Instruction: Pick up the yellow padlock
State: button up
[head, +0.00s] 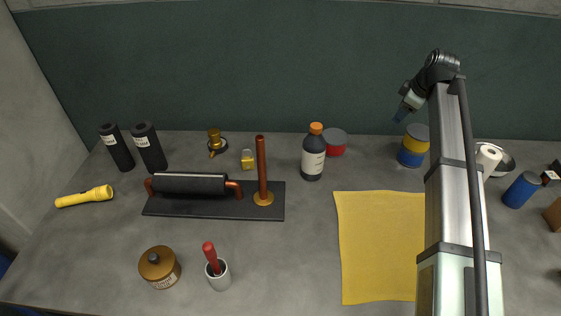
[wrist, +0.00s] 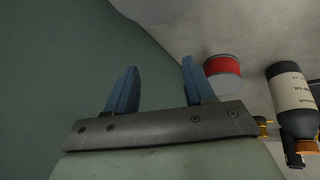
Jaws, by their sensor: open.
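The yellow padlock (head: 248,160) stands on the grey bench in the head view, behind the copper pipe assembly and left of the dark bottle. In the wrist view I cannot make it out for certain. My gripper (head: 399,116) is raised near the back wall in the head view, well to the right of the padlock and apart from it. In the wrist view its two blue fingers (wrist: 158,82) are spread apart with nothing between them.
A dark bottle with an orange cap (head: 313,155) and a red tin (head: 334,142) stand between gripper and padlock. A brass valve (head: 215,143) is left of the padlock. A vertical copper pipe (head: 261,165) rises just in front. A yellow cloth (head: 380,245) lies flat at right.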

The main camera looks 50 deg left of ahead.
jog(key=s+a+n+g, duration=0.3)
jog(key=s+a+n, duration=0.1)
jog(key=s+a, duration=1.35)
jog(key=n+g+h, duration=0.1)
jog(key=n+g, duration=0.2)
jog(key=n, duration=0.1)
send_near(247, 158)
jog(key=x, duration=0.5)
jog(key=shift+d, duration=0.15)
jog(key=shift+x, duration=2.85)
jog(key=shift+w, duration=0.15)
grip_shut()
